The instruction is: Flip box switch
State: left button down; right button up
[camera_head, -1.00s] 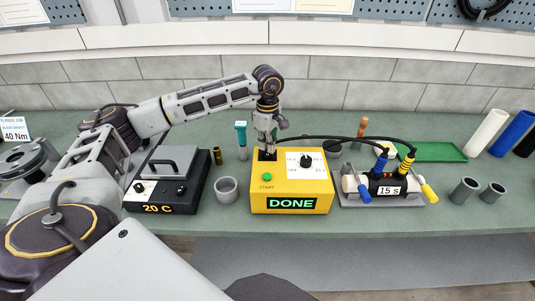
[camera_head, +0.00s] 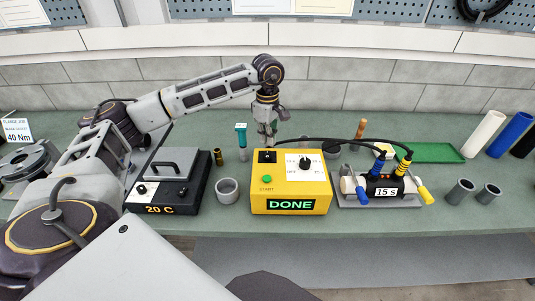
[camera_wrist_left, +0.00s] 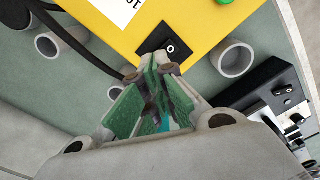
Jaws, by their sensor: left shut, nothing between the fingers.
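The yellow box (camera_head: 290,187) stands on the bench in the middle of the head view. Its front display reads DONE. Its black switch (camera_head: 267,157) is at the back left of the top face, and it also shows in the left wrist view (camera_wrist_left: 169,48) with a white round mark on it. A green START button (camera_head: 267,179) and a black dial (camera_head: 304,162) are on the same face. My left gripper (camera_head: 268,143) is shut and empty, pointing down just above and behind the switch. Its fingertips (camera_wrist_left: 160,62) partly cover the switch's near edge in the left wrist view. My right gripper is not seen.
A black hot plate (camera_head: 200,185) reading 20 C and a grey cup (camera_head: 227,190) stand left of the box. A clamped cylinder (camera_head: 352,184) reading 15 S, with cables to the box, stands at right. A green tray (camera_head: 435,152) lies behind it.

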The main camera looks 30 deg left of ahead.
pick_arm(q)
jog(key=shift+r+p, duration=0.6)
jog(key=shift+r, duration=0.7)
